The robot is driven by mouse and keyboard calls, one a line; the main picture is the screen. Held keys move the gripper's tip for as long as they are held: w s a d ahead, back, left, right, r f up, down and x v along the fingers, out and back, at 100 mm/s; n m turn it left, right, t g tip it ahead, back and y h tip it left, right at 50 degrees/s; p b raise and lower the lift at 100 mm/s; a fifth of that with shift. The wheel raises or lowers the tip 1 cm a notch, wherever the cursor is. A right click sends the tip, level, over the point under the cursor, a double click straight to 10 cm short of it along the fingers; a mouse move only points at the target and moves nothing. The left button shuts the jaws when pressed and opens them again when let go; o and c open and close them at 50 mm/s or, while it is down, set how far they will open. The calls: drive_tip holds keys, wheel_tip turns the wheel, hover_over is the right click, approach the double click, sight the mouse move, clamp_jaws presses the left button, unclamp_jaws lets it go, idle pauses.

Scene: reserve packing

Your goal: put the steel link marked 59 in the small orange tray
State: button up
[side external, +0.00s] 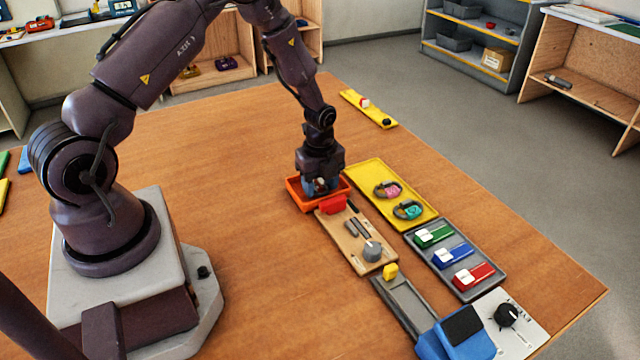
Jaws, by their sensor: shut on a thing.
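The small orange tray (295,196) sits near the middle of the table. My gripper (321,190) points down over it, with its fingertips low at the tray. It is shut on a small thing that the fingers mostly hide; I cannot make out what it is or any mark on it. Small dark grey metal pieces (357,229) lie on the wooden board (372,262) just in front of the tray. No number 59 is legible on them.
The wooden board also bears a red block (333,204) and a grey knob (373,250). A yellow tray (368,172) with pink and teal items stands to the right. A grey tray (465,292) holds green, blue and red blocks. The table's left middle is clear.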

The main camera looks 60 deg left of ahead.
drive_tip(key=shift+f, duration=0.25)
drive_tip(key=shift+f, duration=0.1)
drive_tip(key=o, duration=1)
